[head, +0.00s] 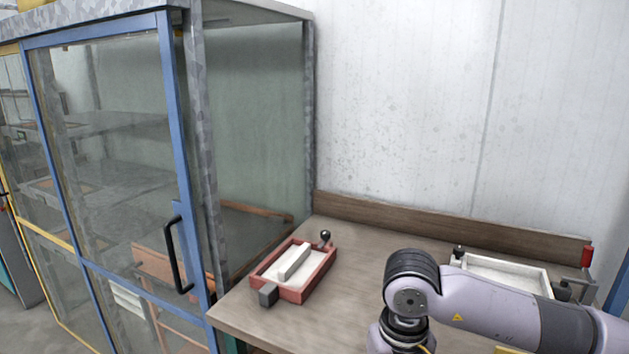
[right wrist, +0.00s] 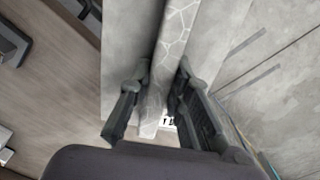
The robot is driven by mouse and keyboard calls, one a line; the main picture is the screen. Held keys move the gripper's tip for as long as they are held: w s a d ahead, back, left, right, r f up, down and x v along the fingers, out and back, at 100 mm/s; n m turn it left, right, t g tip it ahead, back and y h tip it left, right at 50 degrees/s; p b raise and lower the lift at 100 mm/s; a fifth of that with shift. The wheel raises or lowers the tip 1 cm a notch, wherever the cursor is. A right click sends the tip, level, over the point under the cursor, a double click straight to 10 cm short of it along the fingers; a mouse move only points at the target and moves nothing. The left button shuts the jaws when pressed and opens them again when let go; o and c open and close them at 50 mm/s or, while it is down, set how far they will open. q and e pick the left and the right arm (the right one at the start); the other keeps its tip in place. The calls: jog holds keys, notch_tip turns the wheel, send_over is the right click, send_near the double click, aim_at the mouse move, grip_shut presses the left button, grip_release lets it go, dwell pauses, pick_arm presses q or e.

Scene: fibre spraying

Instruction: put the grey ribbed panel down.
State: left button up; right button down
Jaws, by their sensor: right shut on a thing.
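The grey ribbed panel (right wrist: 176,45) shows in the right wrist view. A rib with a pale crack-like pattern stands up from it, with flat grey surface beside it. My right gripper (right wrist: 160,82) is shut on this rib, one finger on each side. In the head view my right arm comes in from the right over the wooden table, and its gripper is below the frame. The panel cannot be made out there. Whether the panel touches anything underneath is hidden. My left gripper is not in view.
On the wooden table (head: 370,247) stand a red-framed tray (head: 321,271) with a pale block (head: 294,262) and, behind my arm, a second white tray (head: 497,267). A glass cabinet with a blue-framed door (head: 188,150) stands left. Bare tabletop lies between the trays.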

jog(key=w+d+m, duration=0.1)
jog(key=d+m, duration=0.1)
jog(key=d, duration=0.5)
jog(key=s+f, duration=0.1)
jog(key=s, duration=0.1)
jog(key=s+f, duration=0.1)
jog(key=s, duration=0.2)
jog(key=s+f, duration=0.1)
jog(key=s, duration=0.2)
jog(key=shift+d, duration=0.1)
jog(key=shift+w, duration=0.1)
